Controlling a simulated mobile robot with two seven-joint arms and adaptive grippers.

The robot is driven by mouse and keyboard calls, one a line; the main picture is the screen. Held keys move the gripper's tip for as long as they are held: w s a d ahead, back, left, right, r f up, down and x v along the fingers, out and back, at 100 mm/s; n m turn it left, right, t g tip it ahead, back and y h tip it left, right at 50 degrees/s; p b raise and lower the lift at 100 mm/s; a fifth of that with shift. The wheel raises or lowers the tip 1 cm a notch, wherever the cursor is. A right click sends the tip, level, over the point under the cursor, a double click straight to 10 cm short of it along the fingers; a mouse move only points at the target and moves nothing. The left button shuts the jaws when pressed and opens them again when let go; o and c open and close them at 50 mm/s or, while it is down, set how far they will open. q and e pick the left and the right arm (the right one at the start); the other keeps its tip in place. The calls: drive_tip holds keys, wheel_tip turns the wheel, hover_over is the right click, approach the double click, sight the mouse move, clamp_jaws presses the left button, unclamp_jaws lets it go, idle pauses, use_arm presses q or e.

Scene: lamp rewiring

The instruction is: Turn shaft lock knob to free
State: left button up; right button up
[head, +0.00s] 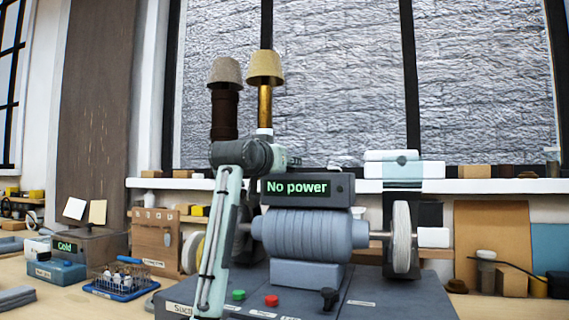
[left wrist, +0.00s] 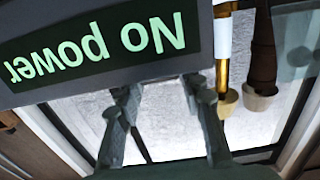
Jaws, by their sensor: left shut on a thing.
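A grey bench machine (head: 302,237) stands on a dark base (head: 400,295), with a ribbed motor body and a shaft carrying a white wheel (head: 402,237). A black knob (head: 329,298) stands up from the base front; its label is too small to read. My left gripper (head: 290,161) is just above the machine's display (head: 306,190), which reads "No power". In the left wrist view my left gripper (left wrist: 162,92) has its fingers apart at the display's edge (left wrist: 85,48). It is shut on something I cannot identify. My right gripper is not in view.
A green button (head: 238,295) and a red button (head: 271,300) sit on the base left of the knob. Two lamps (head: 225,73) (head: 265,67) stand behind my left arm. A blue basket (head: 122,280) and a "Cold" box (head: 85,246) are at left.

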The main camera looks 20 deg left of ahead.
use_arm(q)
drive_tip(key=shift+d+r+n+g+y, duration=0.1)
drive_tip(key=shift+d+n+g+y, duration=0.1)
drive_tip(key=shift+n+y, duration=0.95)
drive_tip(key=shift+d+n+g+y, duration=0.15)
drive_tip(key=shift+n+y, duration=0.5)
drive_tip(key=shift+y, duration=1)
drive_tip(key=shift+w+d+n+g+y, duration=0.1)
drive_tip(key=shift+n+g+y, duration=0.5)
drive_tip(key=shift+n+y, duration=0.5)
drive_tip(key=shift+d+n+g+y, duration=0.1)
drive_tip(key=shift+n+g+y, duration=0.6)
drive_tip(key=shift+y, duration=1)
drive_tip(key=o, duration=1.2)
drive_tip(key=v, duration=1.1)
drive_tip(key=shift+s+d, duration=0.25)
drive_tip(key=shift+s, duration=0.1)
drive_tip(key=shift+c, duration=0.3)
